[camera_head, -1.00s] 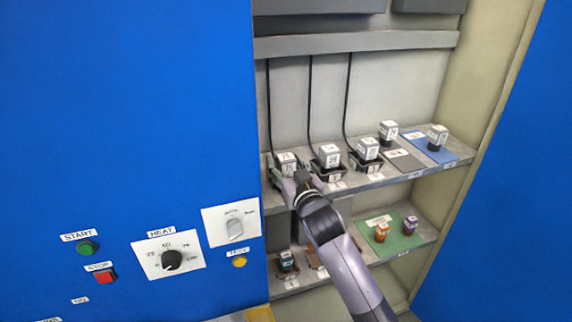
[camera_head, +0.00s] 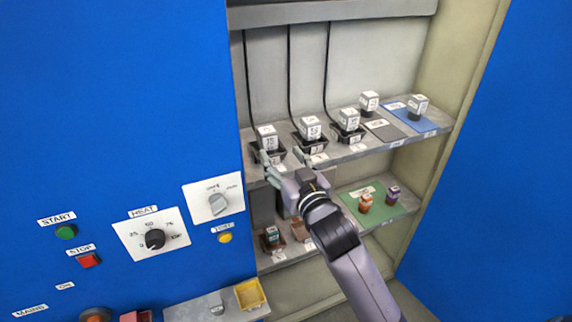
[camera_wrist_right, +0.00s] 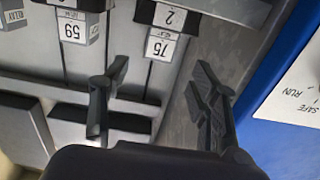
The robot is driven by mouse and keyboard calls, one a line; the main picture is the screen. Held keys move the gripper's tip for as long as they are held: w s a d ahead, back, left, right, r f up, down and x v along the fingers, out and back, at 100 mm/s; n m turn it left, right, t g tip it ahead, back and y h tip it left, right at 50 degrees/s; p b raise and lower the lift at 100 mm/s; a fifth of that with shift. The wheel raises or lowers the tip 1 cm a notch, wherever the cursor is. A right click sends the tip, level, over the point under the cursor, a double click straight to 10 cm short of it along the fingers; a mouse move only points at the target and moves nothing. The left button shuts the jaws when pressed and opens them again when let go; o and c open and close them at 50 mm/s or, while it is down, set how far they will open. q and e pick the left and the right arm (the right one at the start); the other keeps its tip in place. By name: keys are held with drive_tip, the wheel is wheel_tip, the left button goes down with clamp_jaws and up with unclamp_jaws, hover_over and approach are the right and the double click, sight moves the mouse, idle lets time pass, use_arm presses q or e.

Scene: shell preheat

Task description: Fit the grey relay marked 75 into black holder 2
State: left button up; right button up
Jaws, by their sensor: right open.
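The grey relay marked 75 (camera_head: 266,137) stands upright in the leftmost black holder (camera_head: 281,151) on the upper shelf. In the right wrist view the relay's 75 label (camera_wrist_right: 158,45) shows upside down beside the holder's label 2 (camera_wrist_right: 170,16). The relay looks seated, but its base is hidden inside the holder. My right gripper (camera_head: 281,164) is open and empty, in front of and below the holder, apart from the relay. Its two spread fingers also show in the right wrist view (camera_wrist_right: 160,76). My left gripper is not in view.
Other grey relays (camera_head: 311,127) (camera_head: 348,119) stand in the neighbouring holders. The lower shelf holds a green mat (camera_head: 380,207) with coloured relays. A blue control panel (camera_head: 120,110) borders the left.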

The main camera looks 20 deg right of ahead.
drive_tip(key=shift+s, duration=0.8)
wheel_tip(320, 180, down, 25)
drive_tip(key=s+a+n+g, duration=0.1)
drive_tip(key=s+a+g, duration=0.1)
drive_tip(key=g, duration=0.2)
drive_tip(key=s+f+g, duration=0.3)
drive_tip(key=s+f, duration=0.3)
drive_tip(key=f, duration=0.5)
drive_tip(key=s+f+g, duration=0.2)
drive_tip(key=s+f, duration=0.3)
drive_tip(key=f, duration=0.6)
drive_tip(key=s+d+f+g, duration=0.1)
drive_tip(key=s+f+g, duration=0.1)
drive_tip(key=s+f, duration=0.5)
drive_tip(key=s+d+f+g, duration=0.2)
drive_tip(key=s+f, duration=0.5)
drive_tip(key=s, duration=0.9)
drive_tip(key=s+d+f+n+g, duration=0.1)
drive_tip(key=s+d+f+g, duration=0.1)
drive_tip(key=s+f+g, duration=0.2)
drive_tip(key=s+f, duration=0.3)
drive_tip(key=s, duration=0.5)
drive_tip(key=shift+s+d+h, duration=0.15)
drive_tip(key=shift+s+h, duration=0.15)
drive_tip(key=shift+f, duration=0.1)
